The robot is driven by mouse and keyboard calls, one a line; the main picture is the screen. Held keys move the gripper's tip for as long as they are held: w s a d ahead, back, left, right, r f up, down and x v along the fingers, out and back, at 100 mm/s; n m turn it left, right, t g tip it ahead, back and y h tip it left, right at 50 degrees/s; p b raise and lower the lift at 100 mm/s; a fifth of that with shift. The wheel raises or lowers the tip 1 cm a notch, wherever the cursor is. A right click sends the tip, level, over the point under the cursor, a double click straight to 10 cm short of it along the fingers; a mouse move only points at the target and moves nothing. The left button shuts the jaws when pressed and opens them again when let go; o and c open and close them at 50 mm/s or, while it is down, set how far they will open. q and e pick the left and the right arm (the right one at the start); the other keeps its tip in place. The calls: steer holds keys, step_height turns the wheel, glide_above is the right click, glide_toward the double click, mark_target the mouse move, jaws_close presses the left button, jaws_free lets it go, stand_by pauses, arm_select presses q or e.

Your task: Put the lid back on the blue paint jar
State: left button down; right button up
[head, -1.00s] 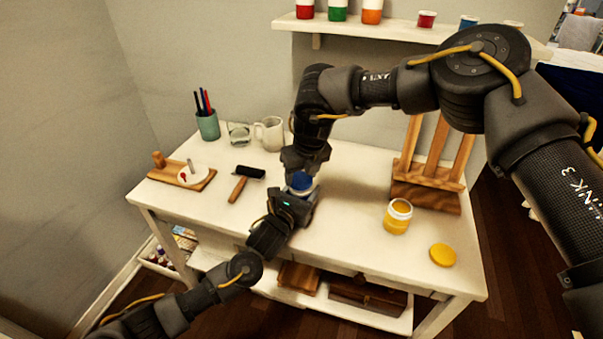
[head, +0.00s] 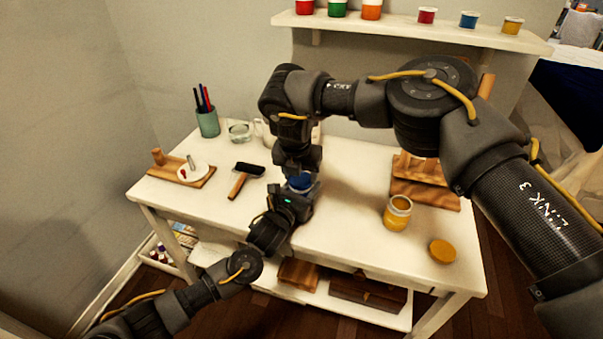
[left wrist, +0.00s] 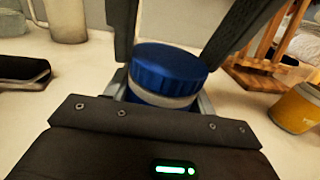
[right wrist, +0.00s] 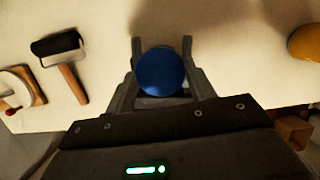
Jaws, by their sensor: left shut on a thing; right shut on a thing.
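The blue paint jar (left wrist: 160,97) stands on the white table, its body largely hidden by my grippers. My left gripper (head: 303,193) is shut around the jar from the front. The ribbed blue lid (left wrist: 168,68) is at the jar's mouth, with a pale band showing just below its edge. I cannot tell whether it is fully seated. My right gripper (head: 299,174) comes down from above and is shut on the lid, a finger on each side in the left wrist view. The right wrist view shows the lid's round top (right wrist: 161,72).
An open yellow jar (head: 397,212) and its lid (head: 443,251) lie to the right, before a wooden easel (head: 425,185). A brayer (head: 245,178), a palette board (head: 183,172), a pen cup (head: 208,123) and a glass (head: 240,131) are on the left. Paint jars line the shelf (head: 400,30).

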steer(key=m, duration=0.2)
steer(key=m+h, duration=0.1)
steer(key=m, duration=0.1)
steer(key=shift+w+a, duration=0.15)
steer(key=shift+a, duration=0.1)
steer(key=shift+d+m+g, duration=0.2)
steer(key=shift+m+g, duration=0.1)
steer(key=shift+m, duration=0.4)
steer(key=o, duration=1)
steer(key=shift+c, duration=0.2)
steer(key=shift+r, duration=0.1)
steer(key=shift+r, duration=2.2)
steer(key=shift+a, duration=0.1)
steer(key=shift+c, duration=0.4)
